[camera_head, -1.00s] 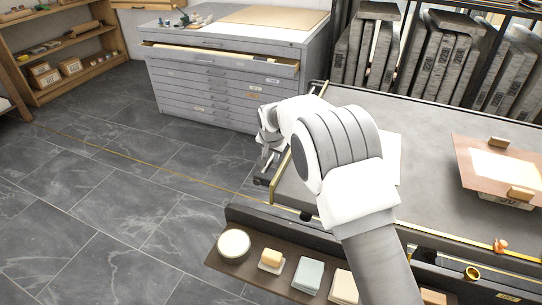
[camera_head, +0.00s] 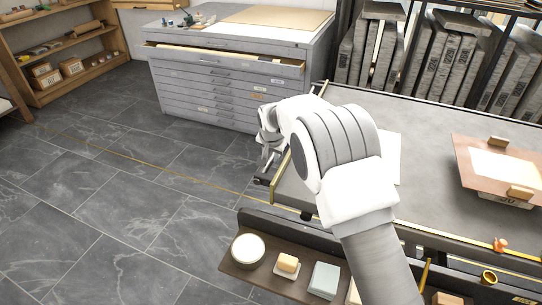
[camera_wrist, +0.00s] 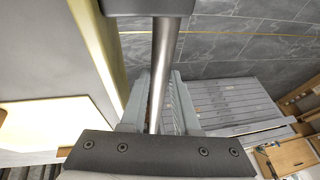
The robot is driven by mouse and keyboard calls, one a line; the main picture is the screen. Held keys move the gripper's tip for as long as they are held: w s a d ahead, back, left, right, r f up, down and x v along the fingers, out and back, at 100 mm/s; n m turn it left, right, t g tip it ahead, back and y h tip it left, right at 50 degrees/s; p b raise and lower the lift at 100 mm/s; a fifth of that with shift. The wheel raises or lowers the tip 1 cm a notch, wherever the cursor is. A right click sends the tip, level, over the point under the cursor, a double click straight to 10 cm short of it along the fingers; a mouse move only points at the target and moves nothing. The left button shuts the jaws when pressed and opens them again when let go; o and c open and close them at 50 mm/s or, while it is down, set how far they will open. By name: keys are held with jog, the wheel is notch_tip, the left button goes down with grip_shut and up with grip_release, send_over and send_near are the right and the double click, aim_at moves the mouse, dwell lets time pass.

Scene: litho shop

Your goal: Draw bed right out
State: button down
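The press bed (camera_head: 430,130) is a flat grey slab with brass-coloured edging, at the right in the head view. A stone with a brown-edged sheet (camera_head: 490,165) lies on it. A pale sheet (camera_head: 392,158) also lies on it, partly behind my arm. My gripper (camera_head: 266,165) is at the bed's left end. In the wrist view, a round metal handle bar (camera_wrist: 163,70) runs between the fingers of my gripper (camera_wrist: 158,95), which appears shut on it. The exact finger contact is partly hidden. The bed's edge (camera_wrist: 100,45) shows at left there.
A ledge (camera_head: 240,270) with a round tin (camera_head: 248,249) and several blocks runs along the near side. A grey drawer cabinet (camera_head: 200,90) with its top drawer partly open stands behind. Upright stones (camera_head: 440,60) fill the back rack. Floor at left (camera_head: 110,190) is clear.

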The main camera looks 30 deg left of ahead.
jog(key=c, duration=0.7)
grip_release()
jog(key=shift+s+a, duration=0.15)
jog(key=shift+a, duration=0.25)
jog(key=shift+o, duration=0.2)
jog(key=shift+d, duration=0.1)
jog(key=p+v, duration=0.3)
jog(key=v, duration=1.4)
jog(key=shift+r, duration=0.2)
jog(key=shift+s+d, duration=0.1)
